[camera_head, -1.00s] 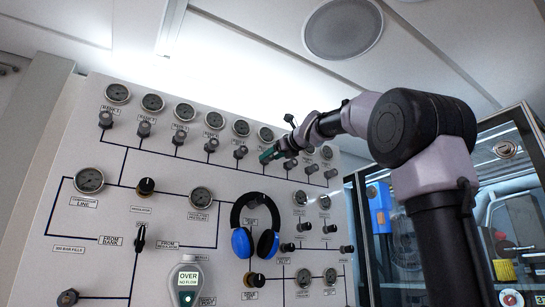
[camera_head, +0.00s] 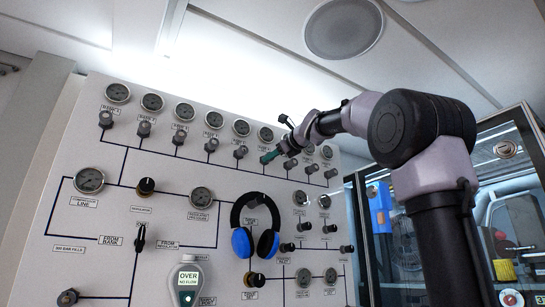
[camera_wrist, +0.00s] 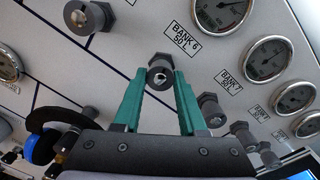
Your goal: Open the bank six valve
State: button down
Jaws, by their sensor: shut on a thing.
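The bank six valve is a dark knob (camera_wrist: 160,72) on the panel, just below the label "BANK 6 50 L" (camera_wrist: 183,38) in the wrist view. My gripper (camera_wrist: 160,80) has teal fingers, one on each side of this knob, and is shut on it. In the head view my gripper (camera_head: 269,157) is at the right part of the upper valve row, and its fingers hide the knob there. The bank six gauge (camera_wrist: 222,12) is beside its label.
A neighbouring knob (camera_wrist: 212,108) sits close to the right finger, and another knob (camera_wrist: 84,16) is at the upper left. Blue headphones (camera_head: 242,243) hang on the panel (camera_head: 110,215) below my gripper. A glass-doored cabinet (camera_head: 355,215) stands right of the panel.

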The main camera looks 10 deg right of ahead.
jog(key=n+h, duration=0.1)
jog(key=n, duration=2.6)
jog(key=shift+a+t+h, duration=0.1)
jog(key=shift+t+h, duration=0.2)
jog(key=shift+h, duration=0.1)
jog(key=shift+c, duration=2.4)
grip_release()
jog(key=shift+s, duration=0.15)
